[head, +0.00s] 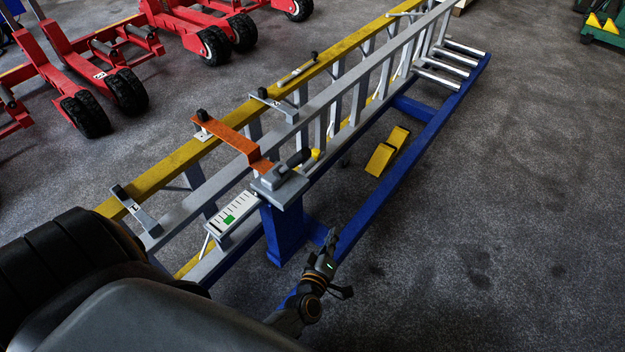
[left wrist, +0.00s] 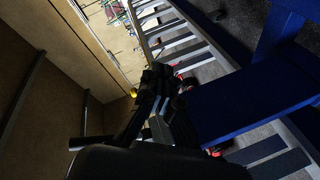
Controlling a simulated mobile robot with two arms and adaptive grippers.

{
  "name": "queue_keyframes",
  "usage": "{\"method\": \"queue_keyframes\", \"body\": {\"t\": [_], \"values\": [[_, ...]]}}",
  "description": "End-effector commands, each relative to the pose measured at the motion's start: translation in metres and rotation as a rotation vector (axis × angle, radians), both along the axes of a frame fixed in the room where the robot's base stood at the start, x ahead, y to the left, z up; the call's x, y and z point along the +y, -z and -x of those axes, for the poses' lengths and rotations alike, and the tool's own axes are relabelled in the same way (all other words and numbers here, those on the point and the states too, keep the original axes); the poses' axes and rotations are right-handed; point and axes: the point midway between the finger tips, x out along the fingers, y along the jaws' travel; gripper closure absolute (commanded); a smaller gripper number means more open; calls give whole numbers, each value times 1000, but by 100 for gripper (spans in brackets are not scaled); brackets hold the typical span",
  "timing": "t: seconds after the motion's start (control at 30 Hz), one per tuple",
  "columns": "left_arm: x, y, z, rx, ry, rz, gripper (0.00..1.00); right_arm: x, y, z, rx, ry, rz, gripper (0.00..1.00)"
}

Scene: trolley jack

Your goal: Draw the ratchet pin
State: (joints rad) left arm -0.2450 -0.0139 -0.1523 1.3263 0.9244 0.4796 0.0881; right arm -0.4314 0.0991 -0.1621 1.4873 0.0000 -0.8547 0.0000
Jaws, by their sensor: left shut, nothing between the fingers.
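A small yellow knob (head: 316,153), possibly the head of the ratchet pin, shows beside a grey block with a black handle (head: 288,164) on top of the blue post (head: 283,232). The pin's shaft is hidden. A small yellow round thing (left wrist: 133,92) also shows in the left wrist view, just left of the fingers; I cannot tell if it is the same knob. My left gripper (head: 331,240) is shut and empty, low and to the right of the blue post, apart from the knob. Its dark fingers (left wrist: 157,78) show in the left wrist view. My right gripper is not in view.
A long ladder-like frame with a yellow rail (head: 180,160) and a blue base beam (head: 400,165) runs to the upper right. An orange strap (head: 232,140) crosses it. Red trolley jacks (head: 85,60) stand upper left. Floor at right is clear.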

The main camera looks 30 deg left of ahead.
Motion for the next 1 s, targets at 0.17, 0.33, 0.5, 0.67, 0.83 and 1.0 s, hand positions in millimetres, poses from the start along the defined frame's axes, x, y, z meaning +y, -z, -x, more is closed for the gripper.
{"method": "queue_keyframes", "body": {"t": [0.17,0.33,0.5,0.67,0.83,1.0], "values": [[48,-50,-18,-284,-298,268,100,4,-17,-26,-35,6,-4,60],[76,-75,-13,-416,-465,433,100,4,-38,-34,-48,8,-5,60],[85,-83,-9,-455,-521,492,100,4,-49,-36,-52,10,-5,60],[86,-84,-9,-455,-523,494,100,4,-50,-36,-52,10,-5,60],[86,-84,-10,-455,-521,492,100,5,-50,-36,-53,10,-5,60],[95,-84,-22,-455,-519,490,100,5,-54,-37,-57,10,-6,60]]}}
